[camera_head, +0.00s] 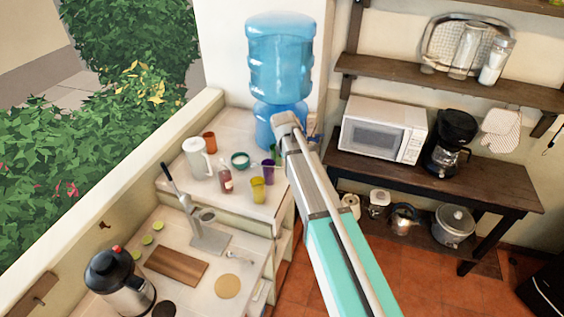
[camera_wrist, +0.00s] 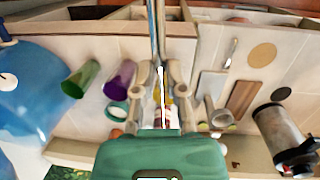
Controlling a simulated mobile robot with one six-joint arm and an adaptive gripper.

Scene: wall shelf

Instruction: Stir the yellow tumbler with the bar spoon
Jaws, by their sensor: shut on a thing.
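The yellow tumbler (camera_head: 258,190) stands on the white counter, in front of the purple tumbler (camera_head: 268,168). In the wrist view a yellow patch shows behind my gripper (camera_wrist: 161,75), probably this tumbler, mostly hidden. My gripper is shut on a slender metal shaft, the bar spoon (camera_wrist: 160,88), which runs between the fingers in the wrist view. My arm hides the gripper and spoon in the head view. I cannot tell whether the spoon's end is inside the tumbler.
A teal bowl (camera_head: 240,160), a bottle (camera_head: 225,181), a white pitcher (camera_head: 196,159) and an orange cup (camera_head: 209,142) stand nearby. A green tumbler (camera_wrist: 81,79) stands beside the purple one. The blue water dispenser (camera_head: 280,60) is behind. A lower counter with a cutting board (camera_head: 176,265) lies in front.

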